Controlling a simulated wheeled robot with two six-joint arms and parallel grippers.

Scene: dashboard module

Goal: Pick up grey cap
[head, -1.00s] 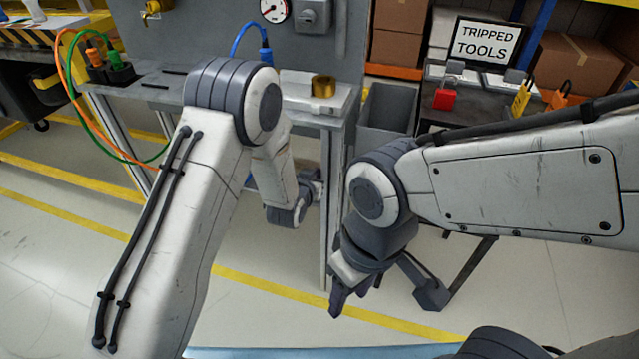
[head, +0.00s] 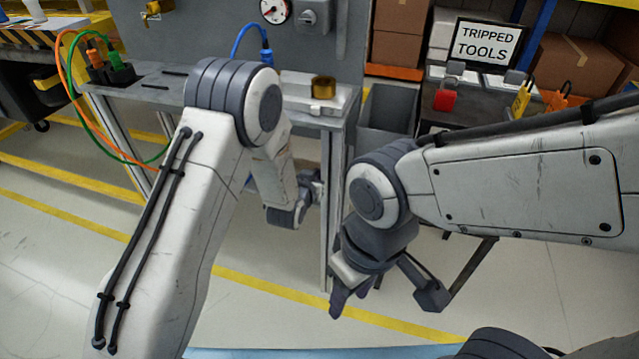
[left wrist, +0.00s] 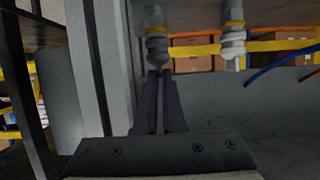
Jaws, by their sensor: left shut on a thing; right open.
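In the left wrist view, two grey fittings with yellow bands hang side by side. The grey cap (left wrist: 157,58) appears to be the lower end of the left fitting. My left gripper (left wrist: 161,74) is shut on it with its dark fingertips and reaches it from below. In the head view my left gripper (head: 316,180) is at the bench's front right leg, its fingers mostly hidden; the cap cannot be made out there. My right gripper (head: 351,296) is open and empty, hanging low over the floor right of the bench leg.
The second fitting (left wrist: 233,45) is close to the right of the gripped one. The grey bench (head: 145,85) carries a brass piece (head: 323,86). A grey bin (head: 388,125) and a dark stand with a red padlock (head: 444,100) are to the right.

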